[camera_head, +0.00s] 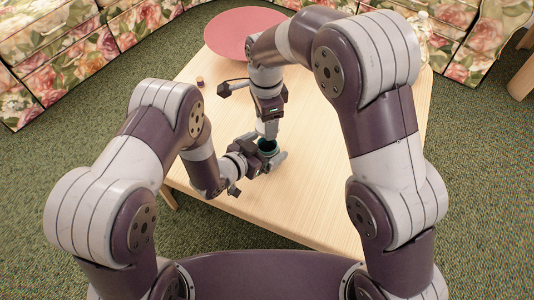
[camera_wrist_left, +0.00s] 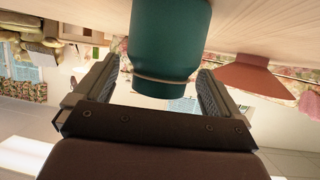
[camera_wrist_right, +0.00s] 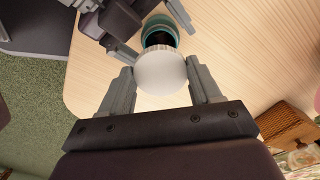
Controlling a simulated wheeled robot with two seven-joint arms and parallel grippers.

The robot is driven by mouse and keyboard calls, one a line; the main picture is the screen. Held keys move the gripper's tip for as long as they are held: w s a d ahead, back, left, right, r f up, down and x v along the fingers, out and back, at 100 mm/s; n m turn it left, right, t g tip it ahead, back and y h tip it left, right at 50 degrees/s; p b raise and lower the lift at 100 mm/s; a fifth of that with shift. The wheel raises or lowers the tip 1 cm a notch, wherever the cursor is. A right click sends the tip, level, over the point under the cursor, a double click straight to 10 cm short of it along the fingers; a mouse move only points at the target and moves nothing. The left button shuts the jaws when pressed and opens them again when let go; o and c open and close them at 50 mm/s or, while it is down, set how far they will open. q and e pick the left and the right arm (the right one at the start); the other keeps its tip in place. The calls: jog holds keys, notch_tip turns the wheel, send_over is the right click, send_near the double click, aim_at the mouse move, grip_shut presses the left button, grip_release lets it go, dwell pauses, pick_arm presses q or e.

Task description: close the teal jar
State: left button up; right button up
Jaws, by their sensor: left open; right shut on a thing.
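The teal jar (camera_head: 267,146) stands on the wooden table, mostly hidden by my grippers in the head view. In the left wrist view the jar (camera_wrist_left: 170,38) is between the two fingers of my left gripper (camera_head: 272,155), which is open around it. In the right wrist view the jar's dark open mouth (camera_wrist_right: 160,38) shows just beyond a white round lid (camera_wrist_right: 160,73). My right gripper (camera_wrist_right: 158,80) is shut on the lid and points down over the jar. The lid looks close to the rim; whether they touch I cannot tell.
The pale wooden table (camera_head: 330,190) has bare room around the jar. Floral sofas (camera_head: 60,45) stand behind.

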pick_arm(q)
jog(key=shift+w+d+f, duration=0.15)
jog(key=shift+w+d, duration=0.05)
jog(key=c, duration=1.5)
jog(key=shift+c, duration=0.2)
pick_arm(e)
jog(key=shift+f, duration=2.45)
jog(key=shift+f, duration=0.15)
